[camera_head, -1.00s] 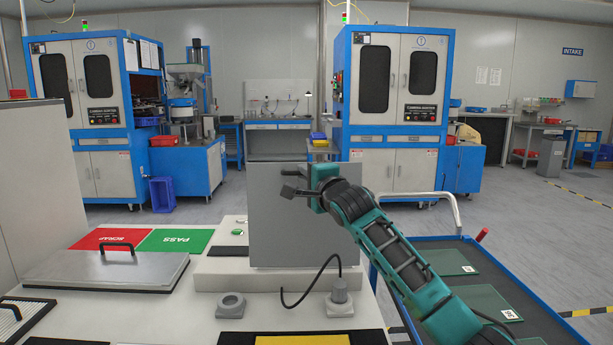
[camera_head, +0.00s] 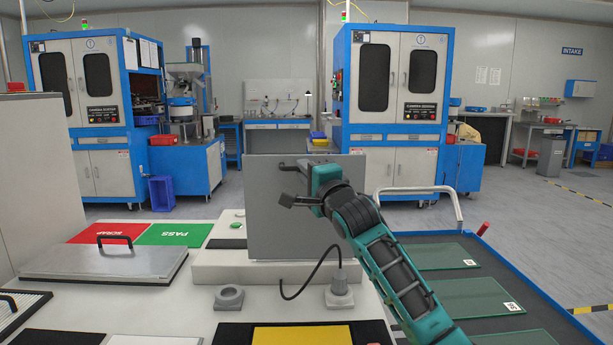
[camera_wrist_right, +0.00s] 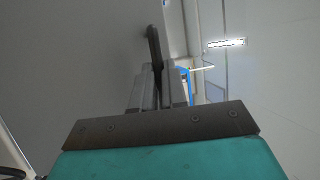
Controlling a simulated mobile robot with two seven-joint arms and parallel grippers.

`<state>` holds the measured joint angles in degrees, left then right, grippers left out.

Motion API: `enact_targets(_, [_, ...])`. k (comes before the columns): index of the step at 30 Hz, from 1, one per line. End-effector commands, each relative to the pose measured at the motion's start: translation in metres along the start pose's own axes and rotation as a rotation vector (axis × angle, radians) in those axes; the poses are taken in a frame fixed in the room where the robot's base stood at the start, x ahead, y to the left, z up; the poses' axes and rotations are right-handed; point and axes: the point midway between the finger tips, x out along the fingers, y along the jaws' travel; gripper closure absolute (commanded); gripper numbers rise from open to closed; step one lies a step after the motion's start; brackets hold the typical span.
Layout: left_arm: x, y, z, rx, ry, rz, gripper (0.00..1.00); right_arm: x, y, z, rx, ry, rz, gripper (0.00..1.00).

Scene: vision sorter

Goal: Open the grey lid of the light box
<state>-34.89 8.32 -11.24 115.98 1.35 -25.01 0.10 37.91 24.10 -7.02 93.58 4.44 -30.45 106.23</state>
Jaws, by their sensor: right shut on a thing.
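The grey lid (camera_head: 275,222) of the light box stands about upright in the middle of the head view, above the box's low white body (camera_head: 215,266). A dark handle (camera_head: 288,166) sits near its top edge; it also shows in the wrist view (camera_wrist_right: 153,45). My right gripper (camera_head: 314,166) is at the top of the lid, its fingers (camera_wrist_right: 150,88) shut on this handle. My teal wrist covers part of the lid's right side. My left gripper is out of view.
A flat metal cover (camera_head: 100,263) with a black handle lies at left, near the red SCRAP mat (camera_head: 105,233) and green PASS mat (camera_head: 175,234). A cable and grey fitting (camera_head: 339,292) stand in front. A blue-edged cart (camera_head: 545,300) with glass panels is at right.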

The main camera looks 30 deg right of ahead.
Motion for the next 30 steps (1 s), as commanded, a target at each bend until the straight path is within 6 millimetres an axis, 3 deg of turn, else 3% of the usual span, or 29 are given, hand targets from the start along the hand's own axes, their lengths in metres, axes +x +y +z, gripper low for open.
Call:
enact_targets(6, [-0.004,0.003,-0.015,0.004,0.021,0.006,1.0,-0.024,0.004,0.011,0.004,-0.002,0.006,1.0])
enact_targets(17, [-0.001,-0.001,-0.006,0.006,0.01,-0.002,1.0,-0.026,0.005,0.011,0.001,0.001,0.009,1.0])
enact_targets(18, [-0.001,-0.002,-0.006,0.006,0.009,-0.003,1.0,-0.026,0.005,0.011,0.001,0.001,0.009,0.84])
enact_targets(24, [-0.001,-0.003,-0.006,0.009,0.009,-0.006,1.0,-0.026,0.005,0.011,0.0,0.001,0.007,0.65])
enact_targets(30, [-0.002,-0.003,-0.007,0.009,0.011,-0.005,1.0,-0.026,0.004,0.01,0.0,0.002,0.005,0.63])
